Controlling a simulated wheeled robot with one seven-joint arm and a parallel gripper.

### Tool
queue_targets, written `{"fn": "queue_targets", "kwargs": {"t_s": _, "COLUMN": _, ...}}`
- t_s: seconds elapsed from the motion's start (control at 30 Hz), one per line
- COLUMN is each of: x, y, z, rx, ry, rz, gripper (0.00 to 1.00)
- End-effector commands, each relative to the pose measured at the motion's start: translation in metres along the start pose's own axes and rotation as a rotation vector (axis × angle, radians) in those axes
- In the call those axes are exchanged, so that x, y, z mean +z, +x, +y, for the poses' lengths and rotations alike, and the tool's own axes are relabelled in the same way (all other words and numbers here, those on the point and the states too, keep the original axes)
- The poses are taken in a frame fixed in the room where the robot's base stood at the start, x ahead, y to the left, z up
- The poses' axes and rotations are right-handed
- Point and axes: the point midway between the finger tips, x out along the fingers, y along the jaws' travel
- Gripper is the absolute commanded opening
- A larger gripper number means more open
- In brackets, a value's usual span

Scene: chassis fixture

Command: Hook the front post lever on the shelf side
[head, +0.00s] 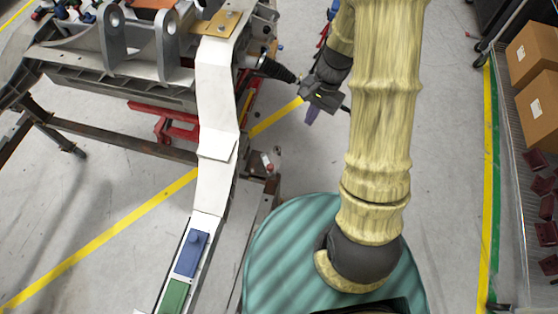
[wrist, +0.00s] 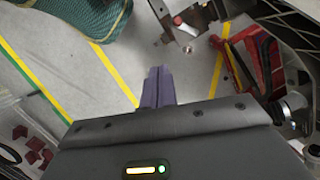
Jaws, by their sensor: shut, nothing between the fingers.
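My gripper (head: 311,117) is shut and empty, its purple fingers pointing down over the floor to the right of the chassis fixture (head: 120,75). The shut fingers (wrist: 158,72) also show in the wrist view. A small lever-like part with a reddish tip (head: 267,161) is on the fixture's near post, below and left of my gripper in the head view. It also shows in the wrist view (wrist: 181,21), beyond the fingers and apart from them. I cannot tell for certain that this is the front post lever.
A black ribbed shaft boot (head: 277,69) sticks out of the chassis close to my gripper. Red stand parts (wrist: 240,55) are on the right in the wrist view. A shelf with cardboard boxes (head: 540,105) stands at far right. Clear floor (head: 450,150) lies between.

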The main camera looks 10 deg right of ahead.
Motion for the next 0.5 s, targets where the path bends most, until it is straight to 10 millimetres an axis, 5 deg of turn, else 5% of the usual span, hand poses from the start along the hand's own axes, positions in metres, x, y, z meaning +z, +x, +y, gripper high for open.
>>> {"fn": "queue_targets", "kwargs": {"t_s": 0.03, "x": -0.012, "y": 0.023, "z": -0.001, "rx": -0.007, "ry": 0.059, "rz": -0.039, "gripper": 0.00}}
{"fn": "queue_targets", "kwargs": {"t_s": 0.3, "x": -0.057, "y": 0.110, "z": -0.011, "rx": -0.067, "ry": 0.353, "rz": -0.223, "gripper": 0.00}}
{"fn": "queue_targets", "kwargs": {"t_s": 0.5, "x": -0.069, "y": 0.137, "z": -0.015, "rx": -0.092, "ry": 0.448, "rz": -0.282, "gripper": 0.00}}
